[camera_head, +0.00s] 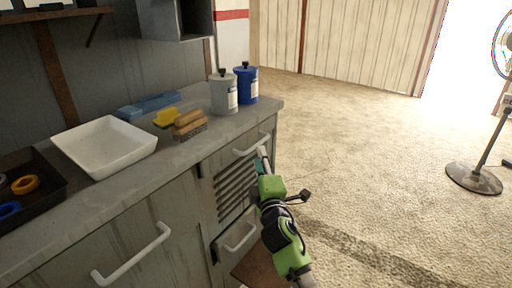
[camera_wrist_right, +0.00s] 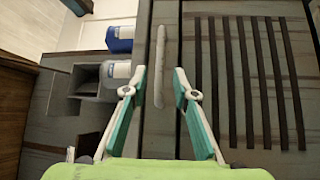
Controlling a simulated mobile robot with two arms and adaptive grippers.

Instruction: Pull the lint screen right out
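No lint screen can be told apart by its mesh. A grey front with a white bar handle (camera_head: 252,145) sits just under the worktop, above a louvred panel (camera_head: 236,186). It appears shut, flush with the cabinet. My right gripper (camera_head: 262,152) is at this handle's right end. In the right wrist view my right gripper (camera_wrist_right: 160,78) is open, with teal and white fingers spread to either side of the handle (camera_wrist_right: 160,60). The handle lies between them in the picture; contact cannot be told. The louvres (camera_wrist_right: 250,80) are at right there. My left gripper is not in view.
A lower handle (camera_head: 240,237) is under the louvres; another is on the left door (camera_head: 131,254). The worktop (camera_head: 185,160) holds a white tray (camera_head: 107,146), a brush (camera_head: 190,124), a grey canister (camera_head: 223,94) and a blue canister (camera_head: 246,84). Floor at right is clear up to a fan (camera_head: 474,178).

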